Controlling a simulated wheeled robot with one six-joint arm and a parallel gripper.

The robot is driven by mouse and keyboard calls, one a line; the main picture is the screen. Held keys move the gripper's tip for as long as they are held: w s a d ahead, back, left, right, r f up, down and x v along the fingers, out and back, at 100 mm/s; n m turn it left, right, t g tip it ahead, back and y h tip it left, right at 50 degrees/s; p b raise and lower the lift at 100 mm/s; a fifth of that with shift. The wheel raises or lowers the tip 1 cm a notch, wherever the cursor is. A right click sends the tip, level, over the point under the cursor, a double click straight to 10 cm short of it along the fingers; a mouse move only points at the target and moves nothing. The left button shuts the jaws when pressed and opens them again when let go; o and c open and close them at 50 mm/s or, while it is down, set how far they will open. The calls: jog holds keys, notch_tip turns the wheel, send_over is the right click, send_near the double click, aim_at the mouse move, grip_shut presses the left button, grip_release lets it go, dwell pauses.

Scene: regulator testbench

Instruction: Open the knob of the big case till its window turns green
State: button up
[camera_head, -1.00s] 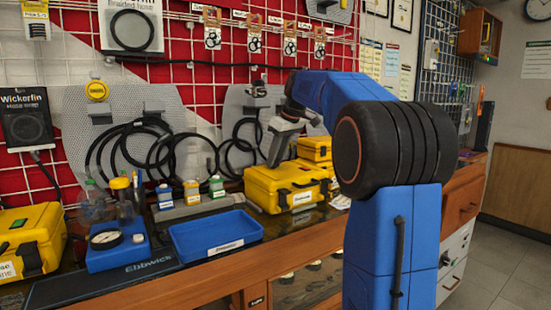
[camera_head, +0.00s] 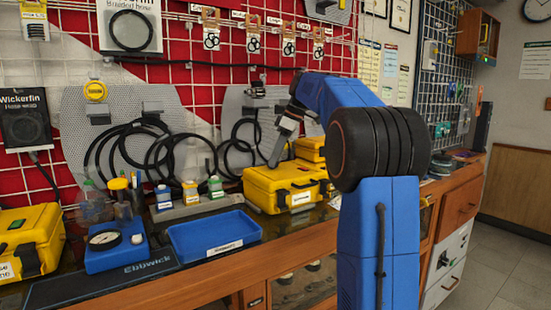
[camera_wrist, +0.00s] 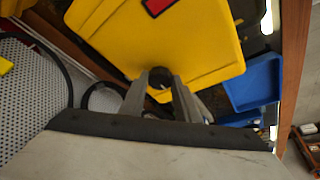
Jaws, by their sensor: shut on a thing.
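The big yellow case (camera_head: 283,188) stands shut on the bench in the head view. It fills the top middle of the wrist view (camera_wrist: 190,45), with a red patch (camera_wrist: 158,5), seemingly its window, cut by the top edge. My gripper (camera_head: 273,163) points down at the back left side of the case. In the wrist view its two fingers (camera_wrist: 160,82) are closed on a small dark round knob (camera_wrist: 160,76) at the case's edge. The fingers hide part of the knob, so its angle cannot be read.
A smaller yellow case (camera_head: 311,149) stands behind the big one. A blue tray (camera_head: 212,236), a blue gauge box (camera_head: 115,248) and small bottles on a grey stand (camera_head: 195,207) are to the left. Black hoses (camera_head: 150,150) hang close behind.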

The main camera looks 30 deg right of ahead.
jog(key=o, duration=1)
jog(key=shift+o, duration=0.2)
jog(key=v, duration=1.7)
jog(key=shift+d+r, duration=0.15)
jog(key=shift+d, duration=0.05)
jog(key=shift+s, duration=0.2)
